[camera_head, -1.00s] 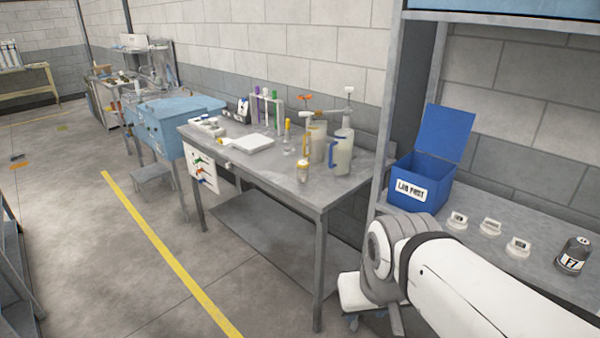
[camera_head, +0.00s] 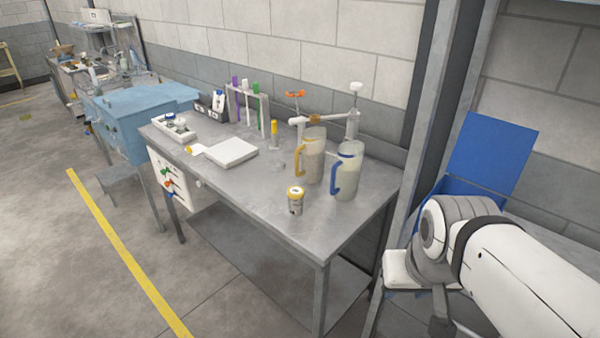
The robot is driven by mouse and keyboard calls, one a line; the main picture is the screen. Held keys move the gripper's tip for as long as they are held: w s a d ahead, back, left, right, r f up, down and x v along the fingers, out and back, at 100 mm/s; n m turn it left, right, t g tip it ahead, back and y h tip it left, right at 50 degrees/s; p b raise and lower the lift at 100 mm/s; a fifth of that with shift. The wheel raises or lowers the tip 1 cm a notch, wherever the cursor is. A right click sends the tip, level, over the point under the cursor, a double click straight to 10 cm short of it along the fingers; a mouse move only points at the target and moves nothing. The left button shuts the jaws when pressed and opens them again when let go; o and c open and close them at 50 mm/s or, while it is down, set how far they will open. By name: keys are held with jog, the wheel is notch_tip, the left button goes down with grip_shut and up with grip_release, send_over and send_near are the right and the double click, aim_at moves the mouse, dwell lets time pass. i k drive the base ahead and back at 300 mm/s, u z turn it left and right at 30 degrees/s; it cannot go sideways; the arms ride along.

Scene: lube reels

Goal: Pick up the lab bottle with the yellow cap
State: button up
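A small clear bottle with a yellow cap (camera_head: 295,201) stands upright on the grey metal table, near its front right edge. A narrow item with a yellow top (camera_head: 274,129) stands farther back, in front of the tube rack; I cannot tell whether it is a bottle. My arm comes in from the lower right, in front of the shelf post. Its lower end (camera_head: 440,315) is to the right of and apart from the yellow-capped bottle. My gripper's fingers cannot be made out, and nothing held is visible.
The metal table (camera_head: 235,190) bears two jugs, with yellow (camera_head: 311,157) and blue (camera_head: 346,170) handles, right behind the bottle. A white flat device (camera_head: 231,152) and a tube rack (camera_head: 248,108) are farther left. A blue box (camera_head: 485,175) is partly hidden behind my arm.

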aim_at(295, 208)
jog(key=u, duration=0.35)
jog(key=i, duration=1)
jog(key=u, duration=0.65)
